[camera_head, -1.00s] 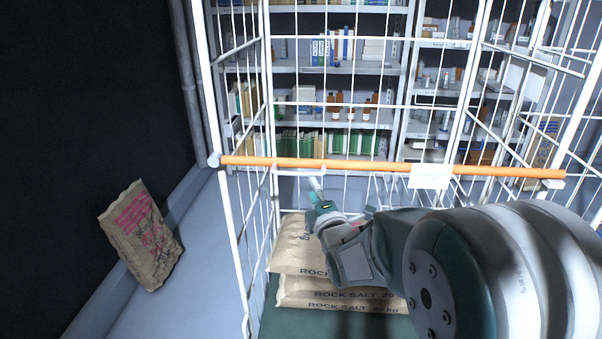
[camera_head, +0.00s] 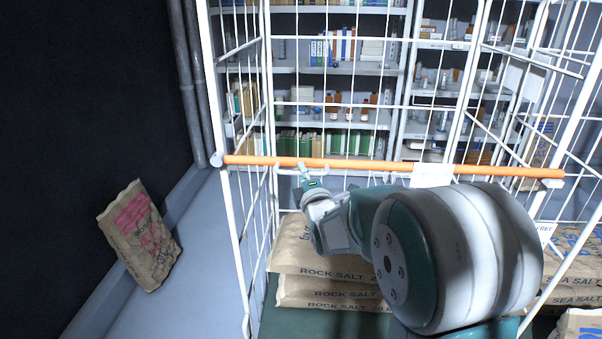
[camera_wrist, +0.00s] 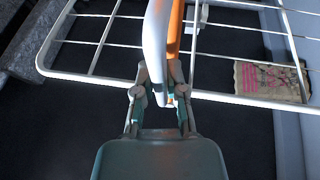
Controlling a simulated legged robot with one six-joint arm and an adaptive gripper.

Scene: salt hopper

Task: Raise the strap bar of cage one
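The strap bar (camera_head: 350,165) is a long orange bar across the front of the white wire cage (camera_head: 236,215), roughly level in the head view. A small white handle (camera_head: 287,172) shows at its left part. My gripper (camera_head: 306,176) is at this handle, just under the bar. In the wrist view, my gripper (camera_wrist: 160,85) has its two fingers close together, one on each side of the white handle (camera_wrist: 155,45), shut on it. The orange bar (camera_wrist: 175,30) shows right behind the handle. The exact finger contact is partly hidden.
Rock salt sacks (camera_head: 320,290) lie stacked inside the cage under my arm. A paper sack (camera_head: 140,235) leans at the left wall. Shelves (camera_head: 335,68) with books and bottles stand behind. A white label (camera_head: 432,174) hangs on the bar.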

